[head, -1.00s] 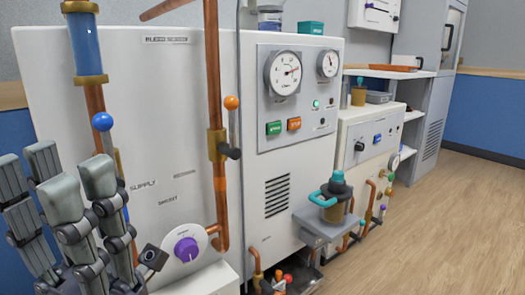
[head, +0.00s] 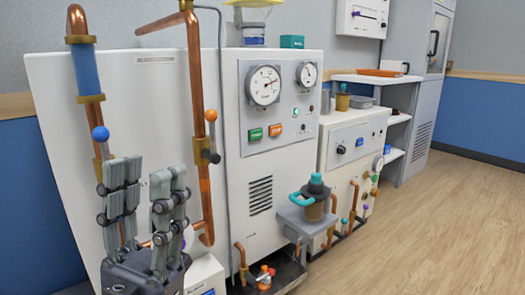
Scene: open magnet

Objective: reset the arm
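My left gripper (head: 146,176) is at the lower left of the head view, its grey fingers pointing up. The two fingers stand apart with a gap between them, and nothing shows in the gap. It is in front of the white cabinet (head: 150,100) and covers part of its lower front. The copper pipe with an orange-knobbed valve (head: 211,116) is to the right of the fingers. A blue-knobbed valve (head: 100,133) is just above and left of them. I cannot tell whether the gripper touches the cabinet. My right gripper is not in view.
Gauges (head: 263,86) and green and orange buttons (head: 276,130) are on the cabinet's panel. A teal-handled vessel (head: 314,192) stands on a bracket to the right. Low copper pipes (head: 241,258) run along the cabinet's foot. The wooden floor (head: 430,230) at right is clear.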

